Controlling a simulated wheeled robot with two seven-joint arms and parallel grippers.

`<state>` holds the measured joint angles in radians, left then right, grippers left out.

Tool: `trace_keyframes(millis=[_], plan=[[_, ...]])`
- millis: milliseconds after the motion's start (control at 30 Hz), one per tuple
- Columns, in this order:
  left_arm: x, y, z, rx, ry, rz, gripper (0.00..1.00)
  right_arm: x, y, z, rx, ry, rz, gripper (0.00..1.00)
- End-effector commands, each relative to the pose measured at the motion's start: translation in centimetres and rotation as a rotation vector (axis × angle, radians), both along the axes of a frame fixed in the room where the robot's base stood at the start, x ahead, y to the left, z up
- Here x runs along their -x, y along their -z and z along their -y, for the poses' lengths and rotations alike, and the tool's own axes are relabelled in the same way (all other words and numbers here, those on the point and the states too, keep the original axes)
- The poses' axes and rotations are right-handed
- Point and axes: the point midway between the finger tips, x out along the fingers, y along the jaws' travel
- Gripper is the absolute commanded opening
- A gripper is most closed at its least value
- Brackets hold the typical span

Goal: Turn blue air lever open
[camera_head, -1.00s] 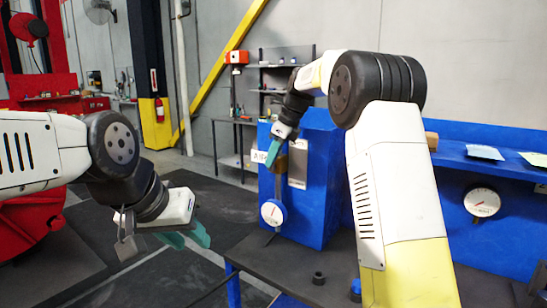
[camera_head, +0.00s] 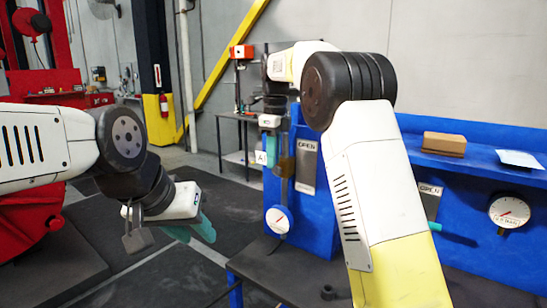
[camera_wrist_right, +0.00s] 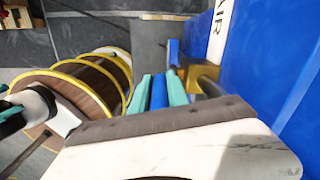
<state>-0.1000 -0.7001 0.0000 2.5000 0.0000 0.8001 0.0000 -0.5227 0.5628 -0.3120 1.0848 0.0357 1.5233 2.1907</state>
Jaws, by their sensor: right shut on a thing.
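The blue lever (camera_wrist_right: 158,92) shows between the teal fingers of my right gripper (camera_wrist_right: 158,86) in the right wrist view. The gripper is shut on it. A brass valve body (camera_wrist_right: 200,75) is just right of the fingers, beside the blue panel lettered "AIR" (camera_wrist_right: 222,20). In the head view my right gripper (camera_head: 269,145) points down next to the brass valve (camera_head: 284,165); the lever cannot be made out there. My left gripper (camera_head: 191,232) is open and empty, low at the left, away from the valve.
A pressure gauge (camera_head: 279,220) sits below the valve. An "OPEN" plate (camera_head: 306,165) is to its right. A second gauge (camera_head: 509,211) and a cardboard box (camera_head: 444,144) are on the blue bench at the right. The dark tabletop (camera_head: 290,272) is mostly bare.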

Motion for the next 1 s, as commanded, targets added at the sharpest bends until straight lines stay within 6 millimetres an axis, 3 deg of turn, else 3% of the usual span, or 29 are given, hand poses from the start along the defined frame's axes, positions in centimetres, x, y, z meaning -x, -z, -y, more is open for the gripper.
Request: trace_keyframes(millis=[167, 200, 300, 667, 1000], plan=[[0.0, 0.0, 0.0, 0.0, 0.0, 0.0, 0.36, -0.1, 0.0, -0.2, -0.005, -0.002, 0.004, 0.0], [0.0, 0.0, 0.0, 0.0, 0.0, 0.0, 0.36, -0.1, 0.0, -0.2, -0.005, -0.002, 0.004, 0.23], [0.0, 0.0, 0.0, 0.0, 0.0, 0.0, 0.36, -0.1, 0.1, -0.2, -0.004, -0.002, 0.003, 0.41], [0.0, 0.0, 0.0, 0.0, 0.0, 0.0, 0.36, -0.1, -0.3, -0.1, -0.003, -0.001, 0.002, 0.41], [0.0, 0.0, 0.0, 0.0, 0.0, 0.0, 0.36, 0.0, -5.5, 0.0, -0.004, -0.002, 0.006, 0.41]])
